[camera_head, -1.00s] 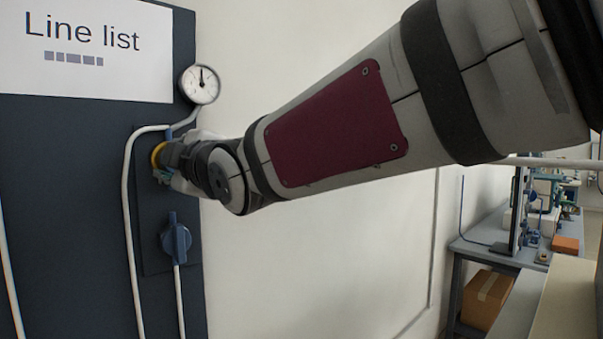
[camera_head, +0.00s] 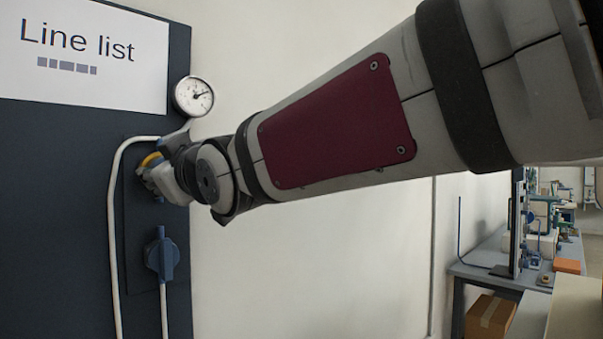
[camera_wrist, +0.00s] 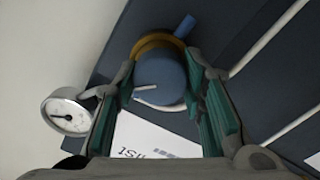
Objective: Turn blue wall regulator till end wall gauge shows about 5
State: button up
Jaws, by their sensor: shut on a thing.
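The blue regulator knob (camera_wrist: 158,72) with a yellow ring (camera_wrist: 152,42) behind it fills the middle of the wrist view. A pale line marks its face. My gripper (camera_wrist: 160,80) is shut on it, with a green-padded finger on each side. In the head view my gripper (camera_head: 163,178) covers the knob, and only part of the yellow ring (camera_head: 151,159) shows. The round white gauge (camera_head: 193,97) sits above it at the panel's edge, its needle pointing right and slightly up. Its numbers are too small to read. It also shows in the wrist view (camera_wrist: 68,113).
A second blue valve handle (camera_head: 162,254) is on the panel below my gripper. A white pipe (camera_head: 112,220) runs down to its left. A "Line list" sign (camera_head: 85,80) hangs above. A bench (camera_head: 490,278) with equipment stands far right.

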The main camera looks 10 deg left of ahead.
jog(key=shift+f, duration=0.1)
dwell(0.3)
jog(key=o, duration=1.2)
jog(key=shift+d, duration=0.1)
jog(key=v, duration=1.1)
jog(key=shift+s+d, duration=0.3)
